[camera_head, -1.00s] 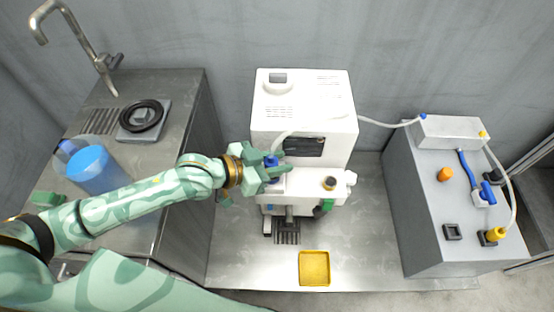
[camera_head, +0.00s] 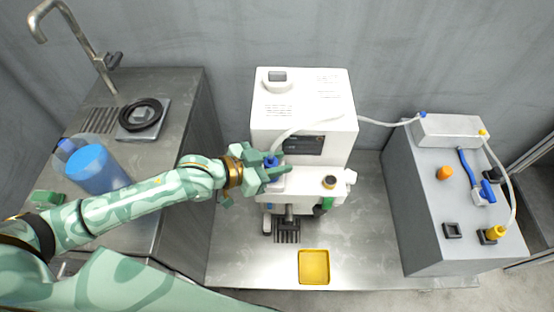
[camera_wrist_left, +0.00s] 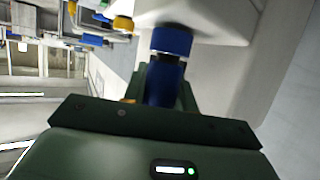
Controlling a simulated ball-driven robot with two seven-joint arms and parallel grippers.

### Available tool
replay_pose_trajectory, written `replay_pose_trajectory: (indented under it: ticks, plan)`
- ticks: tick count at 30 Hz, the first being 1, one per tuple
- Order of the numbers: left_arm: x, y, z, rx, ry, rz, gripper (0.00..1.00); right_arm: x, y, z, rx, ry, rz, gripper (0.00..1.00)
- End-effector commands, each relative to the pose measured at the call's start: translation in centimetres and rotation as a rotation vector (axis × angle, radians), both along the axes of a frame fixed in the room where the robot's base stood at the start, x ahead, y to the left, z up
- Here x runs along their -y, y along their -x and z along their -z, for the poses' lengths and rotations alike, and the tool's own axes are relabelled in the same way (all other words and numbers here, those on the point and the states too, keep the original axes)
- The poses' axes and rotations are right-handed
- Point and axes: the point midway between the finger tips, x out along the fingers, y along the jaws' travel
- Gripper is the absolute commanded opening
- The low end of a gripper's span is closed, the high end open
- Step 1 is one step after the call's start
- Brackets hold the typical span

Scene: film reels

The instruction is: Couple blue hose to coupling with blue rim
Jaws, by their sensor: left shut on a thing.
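The pale hose (camera_head: 298,126) arches over the front of the white machine, and its blue end (camera_head: 271,161) is in my left gripper (camera_head: 275,166). In the left wrist view, the dark blue hose end (camera_wrist_left: 164,84) sits between the fingers of my left gripper (camera_wrist_left: 165,92), which is shut on it. Just beyond it is the coupling's blue rim (camera_wrist_left: 171,39) on the white machine body. The two are roughly in line, with a dark band between them; I cannot tell whether they touch. My right gripper is not in view.
The white machine (camera_head: 302,88) also has a coupling with a yellow rim (camera_head: 329,182). A yellow tray (camera_head: 314,267) lies in front. The grey cabinet (camera_head: 425,215) at right carries a yellow connector (camera_head: 496,233). A blue pitcher (camera_head: 95,170) stands on the left counter.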

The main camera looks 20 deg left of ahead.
Motion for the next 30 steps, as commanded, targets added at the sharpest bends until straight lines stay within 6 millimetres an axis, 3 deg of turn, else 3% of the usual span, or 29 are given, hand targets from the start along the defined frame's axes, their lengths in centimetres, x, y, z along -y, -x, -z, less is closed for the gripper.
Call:
replay_pose_trajectory:
  ticks: [4,5,16,30]
  plan:
    - [0.0,0.0,0.4,-0.001,0.001,0.0,0.05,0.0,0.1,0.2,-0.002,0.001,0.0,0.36]
    - [0.0,0.0,0.3,0.001,0.001,0.0,0.36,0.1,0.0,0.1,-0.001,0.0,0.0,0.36]
    - [-0.3,0.3,0.0,0.0,0.0,0.0,0.37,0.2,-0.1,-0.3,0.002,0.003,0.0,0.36]
    - [-3.2,3.2,-1.9,0.002,-0.002,0.0,0.37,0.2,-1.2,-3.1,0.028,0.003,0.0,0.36]
